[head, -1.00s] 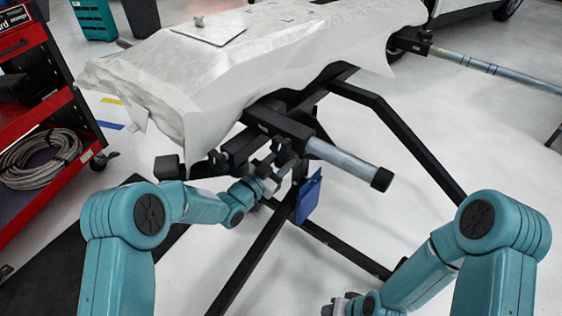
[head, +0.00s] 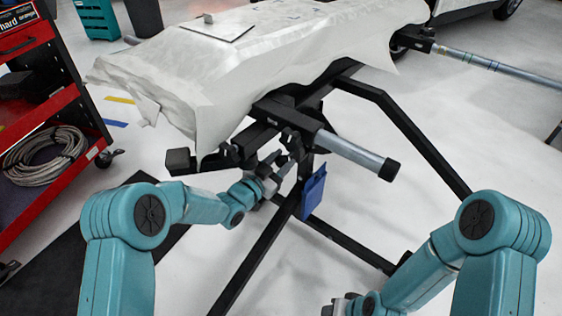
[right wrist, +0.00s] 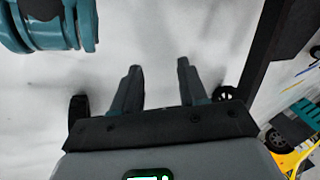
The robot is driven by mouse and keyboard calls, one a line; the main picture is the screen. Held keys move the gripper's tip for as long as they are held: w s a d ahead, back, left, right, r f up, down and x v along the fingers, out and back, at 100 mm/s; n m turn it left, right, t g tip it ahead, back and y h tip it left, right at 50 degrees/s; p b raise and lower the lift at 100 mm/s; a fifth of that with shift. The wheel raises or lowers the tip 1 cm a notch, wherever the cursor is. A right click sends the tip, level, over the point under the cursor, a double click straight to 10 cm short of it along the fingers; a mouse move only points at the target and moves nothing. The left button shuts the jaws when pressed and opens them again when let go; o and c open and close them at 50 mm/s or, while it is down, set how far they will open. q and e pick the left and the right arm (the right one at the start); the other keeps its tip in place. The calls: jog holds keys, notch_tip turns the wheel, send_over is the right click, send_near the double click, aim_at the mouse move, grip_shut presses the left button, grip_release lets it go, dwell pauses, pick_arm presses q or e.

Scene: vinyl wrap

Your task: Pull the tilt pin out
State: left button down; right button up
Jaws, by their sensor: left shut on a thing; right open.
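The black stand (head: 360,88) carries a long part draped in white vinyl (head: 215,75). Its pivot bracket, with a grey tube (head: 350,150) ending in a black cap, is in the middle of the head view. My left gripper (head: 277,163) is just below this bracket, shut on what appears to be the tilt pin; the pin is too small and covered to make out clearly. My right gripper (head: 338,308) is low in the head view, away from the stand. In the right wrist view its two fingers (right wrist: 157,75) are apart with only floor between them.
A blue tag or pouch (head: 314,193) hangs on the stand beside my left gripper. Black stand legs (head: 260,255) slope across the floor. A red cart (head: 75,115) with coiled hose stands at left.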

pick_arm(q)
jog(key=c, duration=0.7)
grip_release()
jog(key=shift+o, duration=0.2)
jog(key=shift+s+a, duration=0.1)
jog(key=shift+s, duration=0.05)
jog(key=p+v, duration=0.5)
jog(key=v, duration=1.1)
pick_arm(e)
jog(key=s+r+g, duration=0.1)
jog(key=s+r, duration=0.2)
jog(key=r, duration=0.2)
jog(key=shift+s+a, duration=0.35)
